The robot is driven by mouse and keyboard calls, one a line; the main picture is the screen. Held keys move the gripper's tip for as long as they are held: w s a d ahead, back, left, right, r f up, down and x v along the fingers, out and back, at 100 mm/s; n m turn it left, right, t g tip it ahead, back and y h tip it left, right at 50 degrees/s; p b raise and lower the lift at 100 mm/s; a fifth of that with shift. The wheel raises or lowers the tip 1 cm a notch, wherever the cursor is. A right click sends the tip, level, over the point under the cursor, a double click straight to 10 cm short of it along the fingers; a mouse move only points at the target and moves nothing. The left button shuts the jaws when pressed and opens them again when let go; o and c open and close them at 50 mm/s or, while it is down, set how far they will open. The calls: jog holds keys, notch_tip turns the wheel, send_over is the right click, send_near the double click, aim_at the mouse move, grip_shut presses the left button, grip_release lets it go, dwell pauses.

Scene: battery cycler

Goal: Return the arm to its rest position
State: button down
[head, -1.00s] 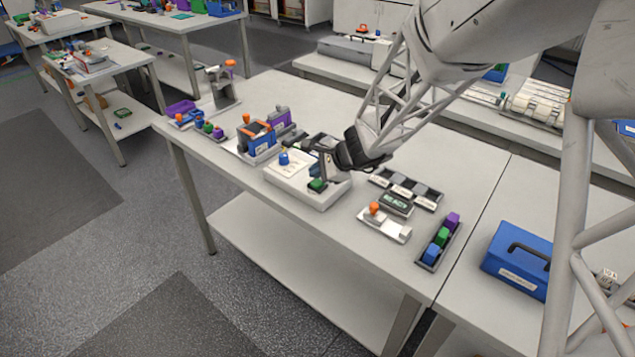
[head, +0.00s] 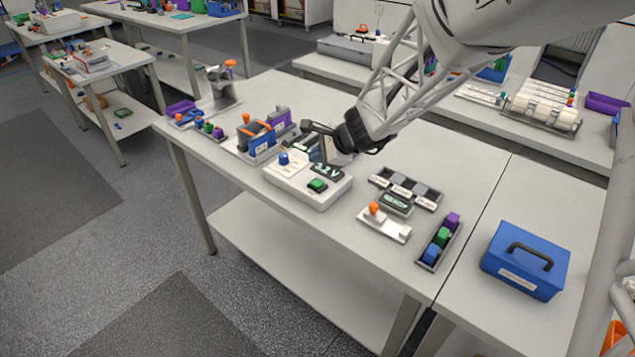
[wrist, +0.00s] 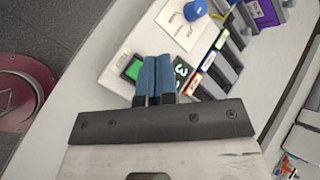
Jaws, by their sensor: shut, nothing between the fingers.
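My gripper (wrist: 155,80) is shut and empty, its two blue fingers pressed together in the wrist view. In the head view my gripper (head: 322,155) hangs over the back edge of the white cycler box (head: 318,199) on the table. The box carries a green button (head: 317,185), a blue knob (head: 284,158) and a lit display (head: 328,172). In the wrist view the fingers overlap the display and sit beside the green button (wrist: 133,68). I cannot tell from this view how high they are above the box.
Left of the box stands a blue and orange battery holder (head: 258,140). To the right are a row of grey slots (head: 405,187), a small orange-knobbed device (head: 384,222) and a tray of coloured blocks (head: 438,241). A blue case (head: 525,260) stands further right. Open space lies above the table.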

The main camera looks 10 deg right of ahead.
dwell(0.7)
jog(key=s+d+r+n+g+h, duration=0.1)
jog(key=s+n, duration=0.4)
jog(key=s, duration=0.6)
jog(key=s+d+r+n+h, duration=0.4)
jog(key=s+d+r+n, duration=0.1)
jog(key=s, duration=0.6)
jog(key=s+d+r+n+g+h, duration=0.1)
jog(key=s+d+r+n, duration=0.3)
jog(key=s, duration=0.8)
jog(key=shift+d+r+n+g+h, duration=0.3)
jog(key=shift+d+r+n+h, duration=0.1)
jog(key=shift+d+n+h, duration=0.4)
